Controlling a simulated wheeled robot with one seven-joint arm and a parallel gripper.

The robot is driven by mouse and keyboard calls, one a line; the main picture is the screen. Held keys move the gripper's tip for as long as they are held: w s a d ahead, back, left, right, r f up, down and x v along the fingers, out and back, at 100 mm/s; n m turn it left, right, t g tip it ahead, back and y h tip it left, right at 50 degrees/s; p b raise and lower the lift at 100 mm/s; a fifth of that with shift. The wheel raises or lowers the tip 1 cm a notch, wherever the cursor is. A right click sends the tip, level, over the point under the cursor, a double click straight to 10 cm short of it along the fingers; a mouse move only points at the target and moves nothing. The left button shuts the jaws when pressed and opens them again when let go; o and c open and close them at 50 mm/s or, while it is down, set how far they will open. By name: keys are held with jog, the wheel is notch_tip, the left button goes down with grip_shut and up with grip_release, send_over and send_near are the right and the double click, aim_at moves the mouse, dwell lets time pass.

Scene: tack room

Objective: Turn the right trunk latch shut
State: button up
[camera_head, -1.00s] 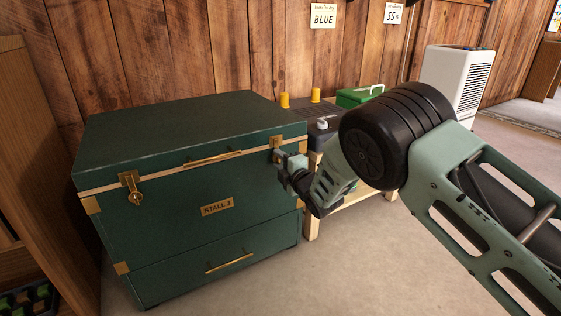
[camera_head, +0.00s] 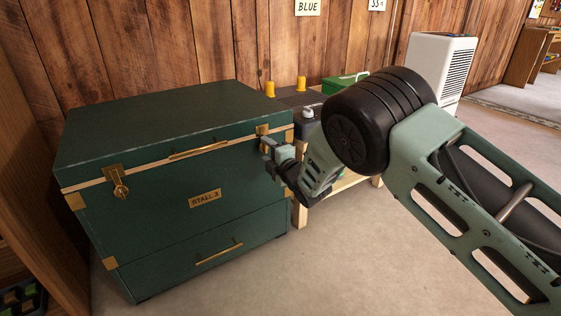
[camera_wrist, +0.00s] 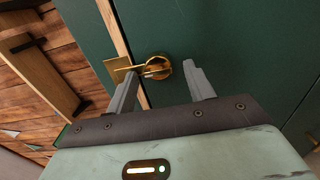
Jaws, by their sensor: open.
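The dark green trunk (camera_head: 150,215) stands at left with its lid down. Its right latch (camera_head: 262,131) is brass, high on the front near the right corner, partly hidden by my gripper. In the wrist view, the right latch (camera_wrist: 158,68) shows a square plate by the pale lid strip, a bar and a round disc. My gripper (camera_head: 269,152) is in front of the latch. In the wrist view, the open fingers of my gripper (camera_wrist: 160,72) stand on either side of the round disc, with nothing held. I cannot tell whether they touch it.
The left latch (camera_head: 119,182) is brass, with a ring hanging from it. A low wooden bench (camera_head: 340,184) with dark and green boxes stands just right of the trunk. A white appliance (camera_head: 440,70) stands behind. The floor in front is clear.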

jog(key=p+v, duration=0.6)
jog(key=v, duration=1.1)
jog(key=s+r+m+g+h+p, duration=0.2)
jog(key=s+r+m+g+h, duration=0.4)
jog(key=s+r+m, duration=0.5)
jog(key=s+d+r+m+g+h+p, duration=0.1)
jog(key=s+d+r+m+g, duration=0.15)
jog(key=s, duration=0.55)
jog(key=s+d+r+m+g+h+p, duration=0.1)
jog(key=s+d+r+m+g, duration=0.2)
jog(key=s, duration=0.6)
jog(key=s+d+r+m+g+h, duration=0.1)
jog(key=s+d+r+g, duration=0.1)
jog(key=s+d+g, duration=0.45)
notch_tip(320, 180, up, 37)
jog(key=s+a+t+p, duration=0.1)
jog(key=a+t+p, duration=0.1)
jog(key=p, duration=3.5)
jog(key=shift+t+p, duration=0.3)
jog(key=shift+t, duration=0.2)
